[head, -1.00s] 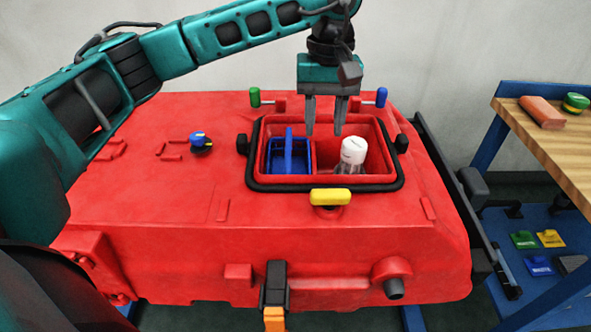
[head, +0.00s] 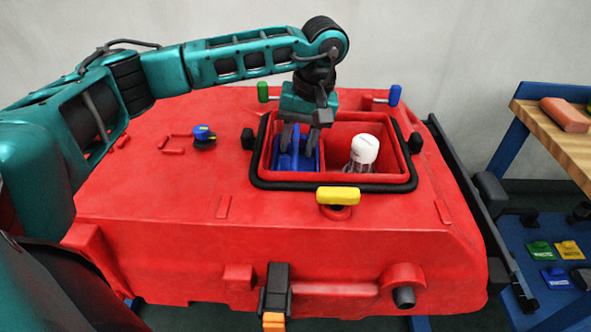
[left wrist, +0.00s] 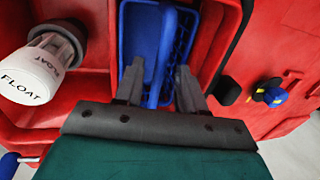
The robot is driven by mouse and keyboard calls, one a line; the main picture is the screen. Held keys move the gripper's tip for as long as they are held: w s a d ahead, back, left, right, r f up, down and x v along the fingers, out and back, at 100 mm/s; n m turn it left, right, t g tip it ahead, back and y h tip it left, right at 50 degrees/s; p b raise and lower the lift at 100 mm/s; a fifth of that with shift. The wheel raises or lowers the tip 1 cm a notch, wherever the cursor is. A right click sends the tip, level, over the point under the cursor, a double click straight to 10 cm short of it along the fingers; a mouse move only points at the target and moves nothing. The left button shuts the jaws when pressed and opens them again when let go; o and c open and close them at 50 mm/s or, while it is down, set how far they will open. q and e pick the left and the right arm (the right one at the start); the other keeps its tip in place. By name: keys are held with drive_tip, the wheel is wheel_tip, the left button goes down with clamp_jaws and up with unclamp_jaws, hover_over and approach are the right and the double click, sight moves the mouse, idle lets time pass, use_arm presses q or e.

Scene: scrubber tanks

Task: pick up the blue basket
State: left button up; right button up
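The blue basket (head: 309,160) sits in the left compartment of the opening in the red tank (head: 200,245). In the left wrist view the basket (left wrist: 140,38) has a raised blue handle (left wrist: 160,65) running between my fingers. My left gripper (head: 297,148) is over the basket with its fingertips down at the handle. In the left wrist view the left gripper (left wrist: 160,85) is open, one finger on each side of the handle, with gaps showing. The fingers hide part of the basket in the head view. My right gripper is not in view.
A white-capped float (head: 364,150) stands in the right compartment, beside a red divider. A black rim frames the opening. Yellow (head: 338,194), green (head: 263,92) and blue (head: 395,95) knobs surround it. A wooden-topped bench (head: 550,130) stands at the right.

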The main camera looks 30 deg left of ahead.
sight(296, 149)
use_arm(q)
drive_tip(key=f, duration=0.3)
drive_tip(key=shift+s+a, duration=0.15)
drive_tip(key=shift+a, duration=0.1)
drive_tip(key=shift+r, duration=0.1)
clamp_jaws()
